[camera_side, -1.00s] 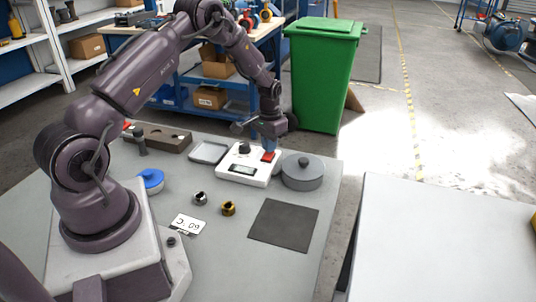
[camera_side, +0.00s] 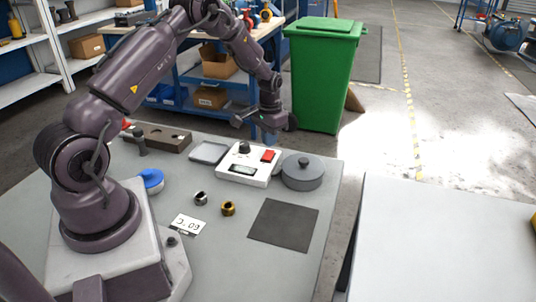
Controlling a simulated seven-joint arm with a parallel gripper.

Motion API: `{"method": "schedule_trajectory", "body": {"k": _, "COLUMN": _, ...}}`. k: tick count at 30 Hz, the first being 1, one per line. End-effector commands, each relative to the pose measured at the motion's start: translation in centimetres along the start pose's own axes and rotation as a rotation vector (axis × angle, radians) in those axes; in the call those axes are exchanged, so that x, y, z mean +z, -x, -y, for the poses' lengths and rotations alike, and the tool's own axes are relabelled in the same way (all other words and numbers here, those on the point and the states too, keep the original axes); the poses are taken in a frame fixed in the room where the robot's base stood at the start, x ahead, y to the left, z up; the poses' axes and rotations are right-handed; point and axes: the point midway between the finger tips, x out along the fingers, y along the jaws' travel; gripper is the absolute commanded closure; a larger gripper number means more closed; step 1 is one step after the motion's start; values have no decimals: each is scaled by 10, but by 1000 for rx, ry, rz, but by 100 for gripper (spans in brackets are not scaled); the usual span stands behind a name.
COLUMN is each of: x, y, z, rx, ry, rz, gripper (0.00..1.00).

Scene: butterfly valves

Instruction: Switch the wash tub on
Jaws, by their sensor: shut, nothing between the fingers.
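A white control box (camera_side: 236,179) with a dark knob (camera_side: 244,147), a small display (camera_side: 243,170) and a red switch (camera_side: 268,156) sits at the far side of the grey table. The display is too small to read. A round grey lidded tub (camera_side: 303,174) stands just right of the box. My gripper (camera_side: 269,138) is shut and empty, pointing down above and behind the red switch, apart from it. Which way the switch is tilted is too small to tell.
A shallow grey tray (camera_side: 209,152), a brown block with holes (camera_side: 165,138), a blue-topped part (camera_side: 151,180), two nuts (camera_side: 228,208), a temperature card (camera_side: 187,225) and a dark mat (camera_side: 283,225) lie on the table. A green bin (camera_side: 322,80) stands behind.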

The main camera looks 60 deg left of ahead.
Motion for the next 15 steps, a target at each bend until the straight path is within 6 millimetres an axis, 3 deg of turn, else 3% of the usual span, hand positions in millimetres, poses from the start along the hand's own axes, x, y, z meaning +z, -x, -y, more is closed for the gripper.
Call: {"method": "schedule_trajectory", "body": {"k": 15, "x": 0, "y": 40, "z": 0, "rx": 0, "ry": 0, "rz": -1, "gripper": 100}}
